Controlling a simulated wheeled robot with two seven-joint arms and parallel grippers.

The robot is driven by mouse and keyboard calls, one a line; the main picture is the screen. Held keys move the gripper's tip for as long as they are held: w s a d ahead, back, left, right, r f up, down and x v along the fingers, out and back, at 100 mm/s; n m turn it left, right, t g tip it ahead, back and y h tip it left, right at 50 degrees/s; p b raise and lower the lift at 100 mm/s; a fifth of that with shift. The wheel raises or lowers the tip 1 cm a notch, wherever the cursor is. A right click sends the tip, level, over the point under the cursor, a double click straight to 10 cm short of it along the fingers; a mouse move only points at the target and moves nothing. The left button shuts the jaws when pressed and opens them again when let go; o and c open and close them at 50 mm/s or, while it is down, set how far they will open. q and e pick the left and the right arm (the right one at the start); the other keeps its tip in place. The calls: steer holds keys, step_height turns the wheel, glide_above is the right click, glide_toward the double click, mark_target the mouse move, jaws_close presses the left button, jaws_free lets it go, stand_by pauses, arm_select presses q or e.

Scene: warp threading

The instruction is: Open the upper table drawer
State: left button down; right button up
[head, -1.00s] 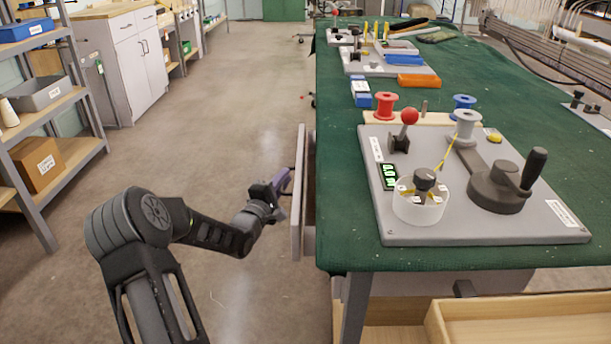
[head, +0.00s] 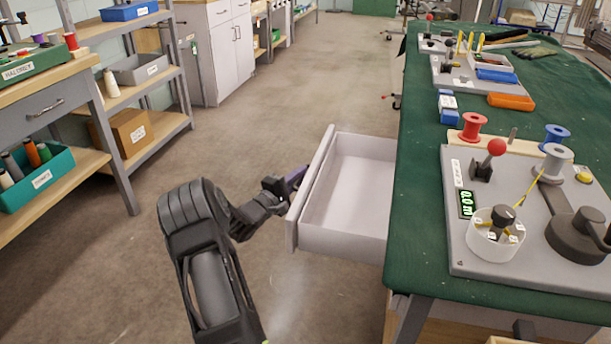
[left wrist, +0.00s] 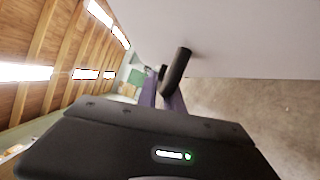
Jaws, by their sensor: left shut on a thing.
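The upper table drawer (head: 345,243) stands well out from the left side of the green-topped table (head: 418,215). It is pale and looks empty inside. My left gripper (head: 296,178) is at the outer side of the drawer front, with its purple fingers shut on the drawer handle. In the left wrist view the handle (left wrist: 177,70) is a dark bar between the purple fingers (left wrist: 161,92), against the pale drawer front. The exact contact is partly hidden. My right gripper is not in view.
A winding board (head: 480,263) with a red-knobbed lever, spools and a crank sits on the table. Shelves (head: 160,85) and a bench (head: 45,95) with bins stand at the left. The floor between them and the drawer is clear.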

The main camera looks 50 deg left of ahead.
arm_select(q)
steer(key=shift+f, duration=0.1)
steer(key=c, duration=1.5)
jaws_free()
steer(key=p+v, duration=0.1)
steer(key=v, duration=0.6)
steer(key=shift+s+d+p, duration=0.15)
steer(key=shift+s+p, duration=0.2)
